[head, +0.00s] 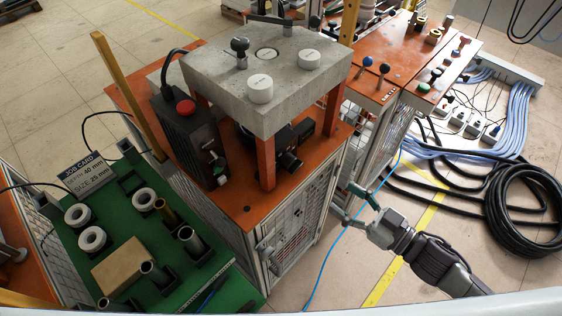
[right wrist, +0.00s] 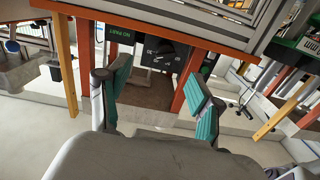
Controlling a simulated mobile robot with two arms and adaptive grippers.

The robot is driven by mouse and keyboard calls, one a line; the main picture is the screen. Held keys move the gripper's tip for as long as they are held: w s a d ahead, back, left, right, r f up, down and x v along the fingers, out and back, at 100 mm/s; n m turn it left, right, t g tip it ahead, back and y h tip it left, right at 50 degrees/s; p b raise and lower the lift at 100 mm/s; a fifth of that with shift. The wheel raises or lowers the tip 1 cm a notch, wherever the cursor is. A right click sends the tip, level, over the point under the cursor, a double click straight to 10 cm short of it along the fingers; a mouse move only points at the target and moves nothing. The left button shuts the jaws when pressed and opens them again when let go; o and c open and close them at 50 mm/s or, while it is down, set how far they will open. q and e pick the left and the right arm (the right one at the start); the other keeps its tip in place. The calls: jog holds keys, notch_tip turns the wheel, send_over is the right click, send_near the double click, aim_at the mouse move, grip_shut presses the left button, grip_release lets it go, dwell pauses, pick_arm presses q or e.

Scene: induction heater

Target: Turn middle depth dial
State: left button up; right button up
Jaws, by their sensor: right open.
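The heater's grey top block (head: 285,95) carries two white round knobs, a nearer knob (head: 260,88) and a farther knob (head: 309,59). A flat round disc (head: 266,54) lies behind them. I cannot tell which part is the middle depth dial. My right gripper (head: 346,200) is open and empty, in the air right of the heater cabinet and apart from it. In the right wrist view, its two teal-padded fingers (right wrist: 158,78) stand spread. Beyond them is a dark panel (right wrist: 163,54) with small dark shapes and white marks, too small to read. My left gripper is not in view.
A black box with a red button (head: 185,107) stands on the orange cabinet top. Orange posts (head: 266,160) hold up the block. A green table (head: 120,220) with rings and cylinders is at left. Black cable coils (head: 520,205) lie on the floor at right.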

aim_at(295, 165)
jog(key=shift+y, duration=0.4)
jog(key=x, duration=0.4)
jog(key=p+x, duration=0.1)
jog(key=x, duration=0.3)
jog(key=s+r+p+x, duration=0.1)
jog(key=x, duration=0.4)
jog(key=shift+w+a+r, duration=0.1)
jog(key=shift+a+r, duration=0.05)
jog(key=shift+a, duration=0.3)
jog(key=shift+w+a, duration=0.35)
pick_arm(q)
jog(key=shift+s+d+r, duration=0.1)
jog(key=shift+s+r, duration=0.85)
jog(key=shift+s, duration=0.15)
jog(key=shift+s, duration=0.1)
pick_arm(e)
jog(key=c, duration=1.1)
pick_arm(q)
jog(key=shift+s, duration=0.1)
pick_arm(e)
jog(key=shift+n, duration=0.3)
